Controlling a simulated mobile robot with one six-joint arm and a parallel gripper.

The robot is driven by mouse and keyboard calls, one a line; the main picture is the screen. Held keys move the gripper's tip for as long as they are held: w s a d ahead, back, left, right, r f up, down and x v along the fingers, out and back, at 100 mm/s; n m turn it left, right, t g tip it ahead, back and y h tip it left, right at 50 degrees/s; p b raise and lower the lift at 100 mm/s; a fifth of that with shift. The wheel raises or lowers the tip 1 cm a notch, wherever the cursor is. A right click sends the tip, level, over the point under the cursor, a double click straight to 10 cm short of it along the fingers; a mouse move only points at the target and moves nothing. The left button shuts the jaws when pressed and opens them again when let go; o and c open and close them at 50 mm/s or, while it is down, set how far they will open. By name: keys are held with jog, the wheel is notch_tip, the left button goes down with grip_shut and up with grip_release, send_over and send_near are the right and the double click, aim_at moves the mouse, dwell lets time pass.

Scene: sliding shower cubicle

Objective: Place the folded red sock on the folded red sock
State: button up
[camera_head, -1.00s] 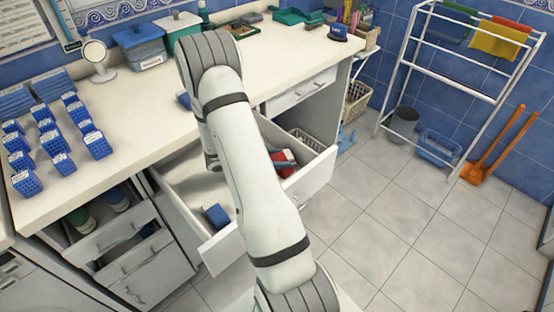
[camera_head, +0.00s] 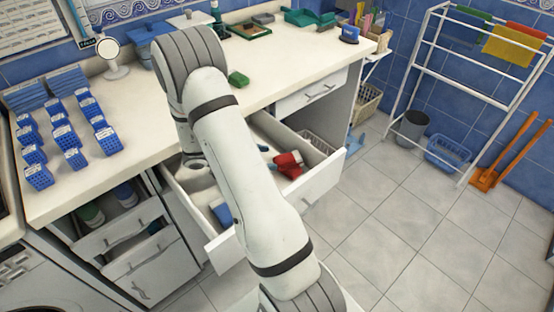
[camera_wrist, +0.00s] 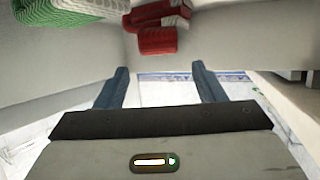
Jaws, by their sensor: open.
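Folded red cloth (camera_head: 289,164), looking like the red sock, lies in the open drawer (camera_head: 322,183) in the head view. In the wrist view, a red folded piece (camera_wrist: 157,40) lies just beyond the fingertips, with more red at the top edge. Whether these are two socks, stacked or side by side, I cannot tell. My gripper (camera_wrist: 160,68) is open, with its two blue fingers apart and nothing between them. In the head view, the fingertips (camera_head: 268,157) show just left of the red cloth, and my arm hides the rest of the gripper.
Green and white ribbed items (camera_wrist: 60,12) are at the wrist view's upper left. A blue item (camera_head: 222,213) lies in the drawer's front left. Blue baskets (camera_head: 65,135) and a green block (camera_head: 238,79) stand on the counter.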

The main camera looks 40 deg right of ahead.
jog(key=shift+v, duration=1.75)
